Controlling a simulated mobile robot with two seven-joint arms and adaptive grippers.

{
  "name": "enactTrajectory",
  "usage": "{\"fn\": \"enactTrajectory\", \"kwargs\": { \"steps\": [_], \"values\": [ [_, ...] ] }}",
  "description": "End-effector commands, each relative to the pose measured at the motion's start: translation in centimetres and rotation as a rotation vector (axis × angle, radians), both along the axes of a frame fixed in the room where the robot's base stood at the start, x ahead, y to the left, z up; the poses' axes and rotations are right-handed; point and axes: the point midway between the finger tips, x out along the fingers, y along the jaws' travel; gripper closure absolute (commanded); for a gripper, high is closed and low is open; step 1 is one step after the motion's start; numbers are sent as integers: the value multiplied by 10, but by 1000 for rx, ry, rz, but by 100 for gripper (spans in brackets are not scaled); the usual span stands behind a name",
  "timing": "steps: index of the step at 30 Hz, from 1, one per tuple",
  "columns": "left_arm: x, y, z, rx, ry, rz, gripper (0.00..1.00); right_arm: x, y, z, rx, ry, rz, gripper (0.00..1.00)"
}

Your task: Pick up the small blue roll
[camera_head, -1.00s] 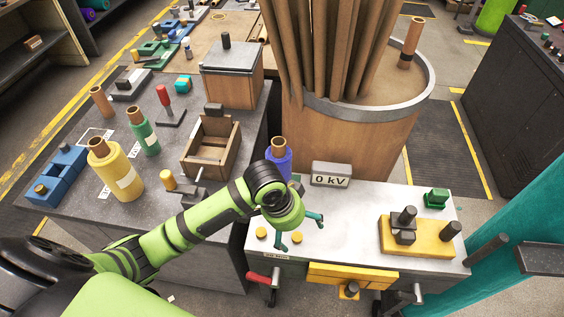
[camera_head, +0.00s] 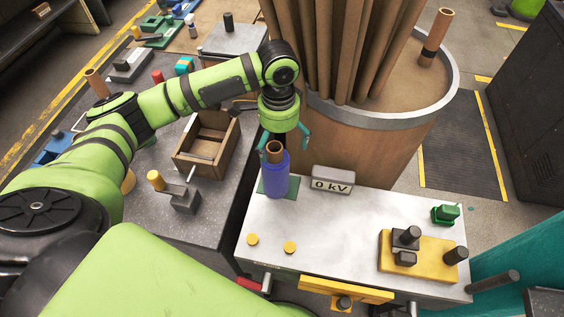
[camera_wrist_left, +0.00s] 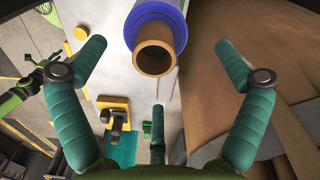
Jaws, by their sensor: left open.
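The small blue roll (camera_head: 275,176) stands upright on a dark green patch (camera_head: 291,188) at the back left corner of the white-topped bench (camera_head: 330,228). Its brown core (camera_head: 274,150) sticks out at the top. My left gripper (camera_head: 285,144) is open and empty just above and behind the roll, with its teal fingers pointing down around the core's height. In the left wrist view, the blue roll (camera_wrist_left: 157,17) and its core end (camera_wrist_left: 154,58) lie between the open fingers (camera_wrist_left: 160,65), towards the top.
The 0 kV box (camera_head: 332,180) stands close right of the roll. A large wooden drum (camera_head: 365,140) with tall brown tubes is right behind the gripper. An open wooden box (camera_head: 207,145) sits left. A yellow fixture (camera_head: 418,257) occupies the bench's right side.

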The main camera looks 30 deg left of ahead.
Motion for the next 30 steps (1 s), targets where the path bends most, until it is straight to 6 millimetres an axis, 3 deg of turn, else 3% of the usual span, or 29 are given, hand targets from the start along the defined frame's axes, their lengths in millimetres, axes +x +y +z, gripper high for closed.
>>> {"fn": "enactTrajectory", "kwargs": {
  "steps": [3, 5, 12, 15, 23, 24, 29, 30],
  "values": [
    [-2, 1, -11, 1, 6, 0, 1, 16, 0, 7, 1, -23, -1, 60],
    [-1, 2, -17, 0, 5, 1, 1, 14, 0, 10, 1, -22, -1, 60],
    [-1, 8, -51, 0, 5, -1, 1, -25, -2, 23, -3, 39, -1, 60],
    [-1, 9, -62, 1, 3, 0, 1, -31, -2, 25, -4, 48, 0, 60],
    [-1, 8, -68, 0, 0, -2, 1, -10, 0, 25, -1, 14, 1, 60],
    [-1, 8, -68, 0, 0, -2, 5, -6, 0, 25, 0, 8, 1, 60],
    [-1, 8, -68, 1, 1, -2, 69, -3, 1, 25, 2, 1, 1, 60],
    [-1, 8, -68, 1, 1, -2, 74, -3, 1, 25, 1, 2, 1, 60]
  ]
}}
